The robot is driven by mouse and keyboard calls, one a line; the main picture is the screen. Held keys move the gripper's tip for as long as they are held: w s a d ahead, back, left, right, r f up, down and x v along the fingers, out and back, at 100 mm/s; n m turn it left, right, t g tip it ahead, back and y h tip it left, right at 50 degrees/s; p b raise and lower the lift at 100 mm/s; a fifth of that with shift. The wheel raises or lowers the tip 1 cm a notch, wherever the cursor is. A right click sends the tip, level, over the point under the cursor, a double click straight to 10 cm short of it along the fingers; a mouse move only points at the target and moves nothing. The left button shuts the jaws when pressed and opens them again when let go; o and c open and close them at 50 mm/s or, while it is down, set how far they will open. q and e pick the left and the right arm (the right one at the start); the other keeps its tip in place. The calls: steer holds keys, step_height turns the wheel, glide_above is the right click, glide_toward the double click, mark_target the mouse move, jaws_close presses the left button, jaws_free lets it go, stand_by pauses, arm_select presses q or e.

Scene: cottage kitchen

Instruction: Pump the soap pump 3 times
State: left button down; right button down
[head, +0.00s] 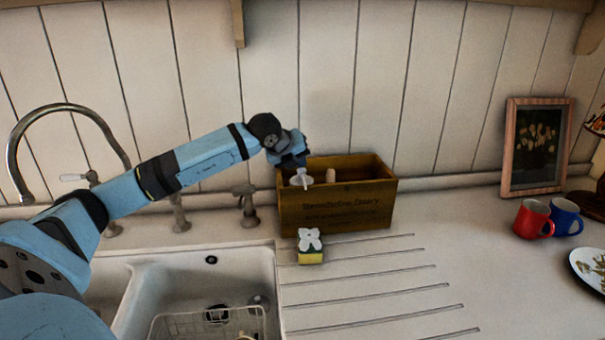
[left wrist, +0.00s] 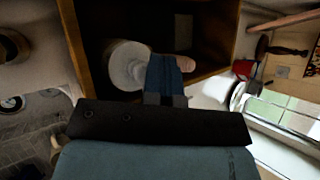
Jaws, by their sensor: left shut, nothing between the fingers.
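The soap pump (head: 301,179) stands in the left part of a wooden box (head: 338,213), with its pale head showing near the rim. In the left wrist view its round whitish top (left wrist: 124,62) lies just left of my fingers. My left gripper (head: 295,163) is over the box's left end, just above the pump head, pointing down. The fingers show in the left wrist view (left wrist: 167,75), shut and empty. I cannot tell whether they touch the pump. The pump's body is hidden by the box's front wall. My right gripper is not in view.
A pale rounded object (head: 330,175) stands in the box beside the pump. A sponge (head: 311,256) with a white flower-shaped piece lies in front. The sink (head: 200,262) and taps (head: 245,200) are left. Red (head: 533,219) and blue (head: 567,215) mugs stand right; the drainboard between is clear.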

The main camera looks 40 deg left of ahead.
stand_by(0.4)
arm_select(q)
steer(key=shift+r, duration=0.4)
steer(key=shift+r+p, duration=1)
steer(key=shift+r, duration=1.95)
stand_by(0.3)
